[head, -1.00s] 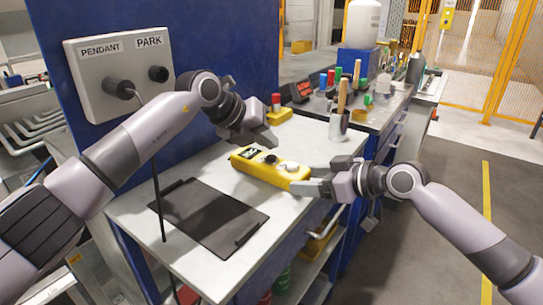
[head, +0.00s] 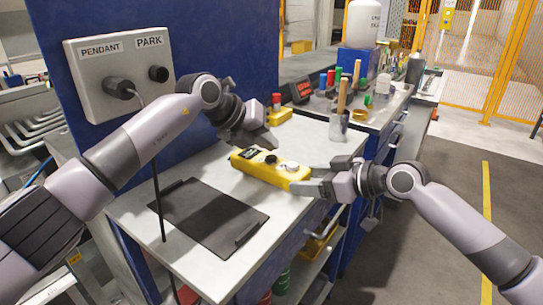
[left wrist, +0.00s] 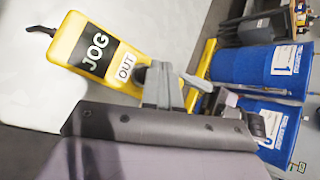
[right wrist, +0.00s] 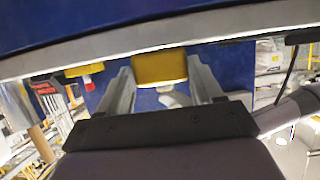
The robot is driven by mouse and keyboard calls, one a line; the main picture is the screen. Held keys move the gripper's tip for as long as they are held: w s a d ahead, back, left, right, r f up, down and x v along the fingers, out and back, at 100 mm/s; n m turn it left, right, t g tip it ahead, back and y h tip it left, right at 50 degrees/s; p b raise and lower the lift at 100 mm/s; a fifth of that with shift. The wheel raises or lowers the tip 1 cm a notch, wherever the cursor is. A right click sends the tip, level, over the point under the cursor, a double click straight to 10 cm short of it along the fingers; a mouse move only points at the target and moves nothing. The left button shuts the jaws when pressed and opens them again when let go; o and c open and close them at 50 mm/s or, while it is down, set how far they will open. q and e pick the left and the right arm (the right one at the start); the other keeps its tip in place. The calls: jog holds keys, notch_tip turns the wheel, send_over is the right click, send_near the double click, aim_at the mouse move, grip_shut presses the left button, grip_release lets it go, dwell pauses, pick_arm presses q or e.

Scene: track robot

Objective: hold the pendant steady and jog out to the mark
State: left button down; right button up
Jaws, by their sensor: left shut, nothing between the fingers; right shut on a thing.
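The yellow pendant (head: 245,163) is over the pale bench top at its right edge; I cannot tell whether it touches the bench. In the left wrist view the pendant (left wrist: 72,35) shows a black JOG label and a white OUT label. My right gripper (head: 312,187) is shut on the pendant's near right end; in the right wrist view its fingers flank the yellow end (right wrist: 160,68). My left gripper (head: 264,142) is shut and empty, just above and behind the pendant; its closed fingers also show in the left wrist view (left wrist: 166,88).
A grey panel (head: 98,75) labelled PENDANT and PARK has a plug with a hanging cable. A dark mat (head: 205,215) lies on the bench (head: 135,207). A metal cup (head: 338,125) and several coloured items stand behind. A yellow floor line (head: 487,215) runs at right on open floor.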

aim_at(267, 157)
pick_arm(q)
jog(key=shift+f, duration=0.25)
jog(key=shift+f, duration=0.55)
dwell(3.6)
jog(key=shift+r, duration=0.95)
jog(key=shift+r, duration=2.55)
pick_arm(e)
jog(key=o, duration=1.6)
